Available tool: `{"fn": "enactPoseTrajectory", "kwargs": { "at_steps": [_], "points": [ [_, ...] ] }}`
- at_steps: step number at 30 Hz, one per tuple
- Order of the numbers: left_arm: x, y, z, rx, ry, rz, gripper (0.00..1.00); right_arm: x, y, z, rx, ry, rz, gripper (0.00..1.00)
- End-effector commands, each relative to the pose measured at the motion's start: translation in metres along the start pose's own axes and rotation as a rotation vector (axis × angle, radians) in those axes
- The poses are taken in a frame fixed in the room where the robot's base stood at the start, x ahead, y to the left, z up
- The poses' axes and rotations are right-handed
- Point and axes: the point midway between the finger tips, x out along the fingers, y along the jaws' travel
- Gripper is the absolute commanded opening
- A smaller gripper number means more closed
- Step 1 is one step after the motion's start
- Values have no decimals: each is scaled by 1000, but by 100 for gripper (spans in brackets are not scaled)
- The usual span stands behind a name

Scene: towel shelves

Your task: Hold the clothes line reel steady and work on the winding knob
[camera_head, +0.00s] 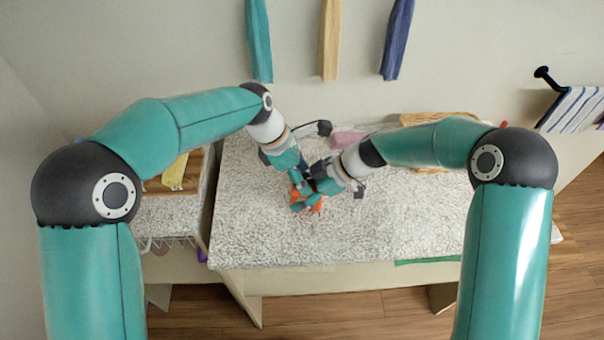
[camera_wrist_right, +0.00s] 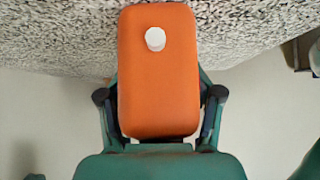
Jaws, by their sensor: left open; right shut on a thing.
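The clothes line reel is an orange rounded box (camera_wrist_right: 158,95) with a white round winding knob (camera_wrist_right: 155,39) near one end of its face. My right gripper (camera_wrist_right: 158,110) is shut on the reel, one finger along each long side. In the head view the reel (camera_head: 309,194) shows as small orange patches on the speckled table, mostly covered by both grippers. My left gripper (camera_head: 299,190) is open, close beside the reel and the right gripper. Whether it touches the reel or the knob cannot be told. The knob is hidden in the head view.
The speckled tabletop (camera_head: 260,235) is bare in front of the grippers. Pink (camera_head: 348,139) and tan folded towels (camera_head: 439,117) lie at the back. Teal, yellow and blue towels hang on the wall. A wooden board with yellow cloth (camera_head: 174,174) stands at the left.

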Motion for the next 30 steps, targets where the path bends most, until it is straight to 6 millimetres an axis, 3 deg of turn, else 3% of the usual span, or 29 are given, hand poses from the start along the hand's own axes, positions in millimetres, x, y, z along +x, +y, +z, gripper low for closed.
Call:
{"fn": "enactPoseTrajectory", "kwargs": {
  "at_steps": [2, 12, 30],
  "points": [
    [0, 0, 0, 0, 0, 0, 57, 0, 0, 0, 0, -1, 1, 23],
    [0, 0, 0, 0, 0, 0, 0, 0, 0, 0, 0, -1, 1, 23],
    [1, 4, -1, 249, 3, -104, 0, 0, 0, 0, -2, -1, -1, 23]
  ]
}}
